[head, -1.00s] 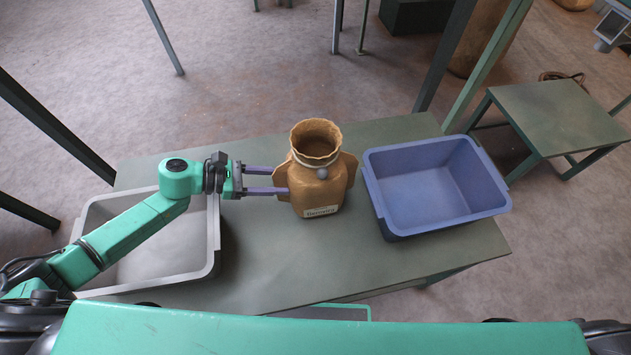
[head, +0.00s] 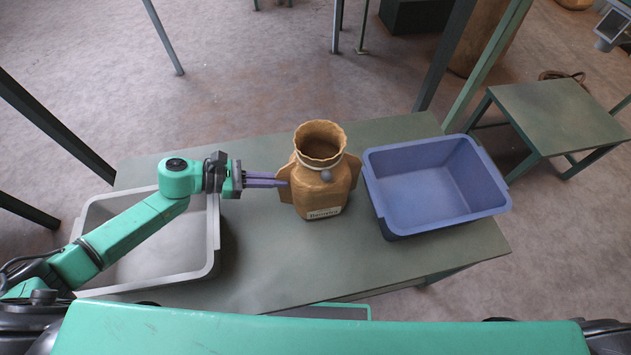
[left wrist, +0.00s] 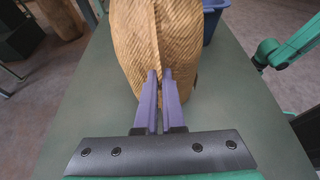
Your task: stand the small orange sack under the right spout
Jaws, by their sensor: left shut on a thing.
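The orange-brown sack (head: 320,190) stands upright on the green table, its frilled mouth open at the top. A tie runs round its neck and a printed label is low on its front. My left gripper (head: 284,181) comes in from the left, with its purple fingers closed together on the sack's left side flap. In the left wrist view, the fingers (left wrist: 160,78) meet at the woven side of the sack (left wrist: 160,40). My right gripper is out of view. I cannot make out a right spout.
A blue bin (head: 440,222) stands close right of the sack. A grey-white tray (head: 212,262) is at the table's left, under my left arm. The green table (head: 290,268) is bare in front of the sack. A small side table (head: 550,115) stands beyond, right.

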